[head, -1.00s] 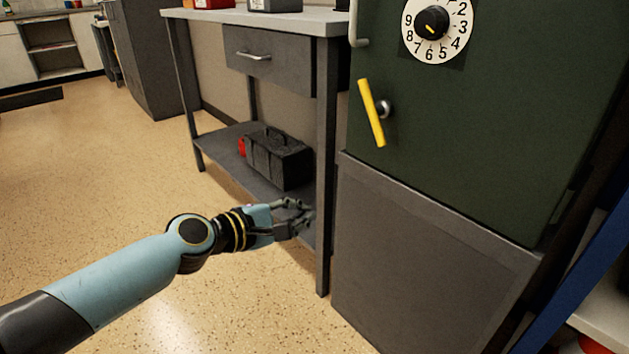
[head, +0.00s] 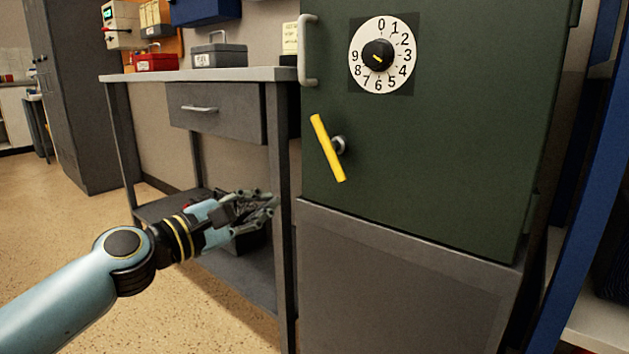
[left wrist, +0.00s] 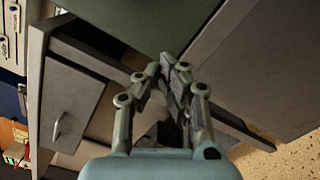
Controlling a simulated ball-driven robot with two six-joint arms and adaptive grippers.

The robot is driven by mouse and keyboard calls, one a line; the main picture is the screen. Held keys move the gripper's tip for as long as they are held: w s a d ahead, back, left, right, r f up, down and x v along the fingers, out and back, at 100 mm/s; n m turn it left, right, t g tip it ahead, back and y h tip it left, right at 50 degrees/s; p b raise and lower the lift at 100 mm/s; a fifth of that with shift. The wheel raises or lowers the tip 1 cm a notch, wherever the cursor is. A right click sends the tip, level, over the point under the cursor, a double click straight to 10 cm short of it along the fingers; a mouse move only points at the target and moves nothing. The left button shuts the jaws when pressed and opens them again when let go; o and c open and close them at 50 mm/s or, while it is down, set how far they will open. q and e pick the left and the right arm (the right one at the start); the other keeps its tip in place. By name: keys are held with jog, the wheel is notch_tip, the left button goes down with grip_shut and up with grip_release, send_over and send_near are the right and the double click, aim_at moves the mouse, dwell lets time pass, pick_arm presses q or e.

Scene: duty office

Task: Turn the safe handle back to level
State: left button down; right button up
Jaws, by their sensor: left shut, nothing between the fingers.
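The yellow safe handle (head: 328,148) is on the front of the dark green safe (head: 440,150) in the head view. It is steeply tilted, its top end leaning left and its lower end to the right. My left gripper (head: 274,203) is shut and empty, to the left of the handle and lower in the picture, apart from it. In the left wrist view its fingertips (left wrist: 168,65) are together, and the handle does not show there. My right gripper is in neither view.
A numbered dial (head: 378,56) and a pale grab handle (head: 308,50) are on the safe above the yellow handle. The safe stands on a grey base (head: 400,280). A grey bench (head: 215,74) with a drawer stands left, and blue shelving (head: 570,260) right.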

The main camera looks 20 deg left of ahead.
pick_arm(q)
jog(key=w+d+r, duration=0.2)
jog(key=w+d, duration=0.5)
jog(key=shift+w+r, duration=0.15)
jog(key=shift+w, duration=0.25)
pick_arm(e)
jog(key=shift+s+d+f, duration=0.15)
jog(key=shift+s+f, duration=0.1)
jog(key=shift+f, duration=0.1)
pick_arm(q)
jog(key=shift+p, duration=0.35)
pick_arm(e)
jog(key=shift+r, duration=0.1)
pick_arm(q)
jog(key=shift+n, duration=0.3)
jog(key=shift+s+d+n+p, duration=0.1)
jog(key=shift+d+n+p, duration=0.1)
jog(key=shift+n+p, duration=0.15)
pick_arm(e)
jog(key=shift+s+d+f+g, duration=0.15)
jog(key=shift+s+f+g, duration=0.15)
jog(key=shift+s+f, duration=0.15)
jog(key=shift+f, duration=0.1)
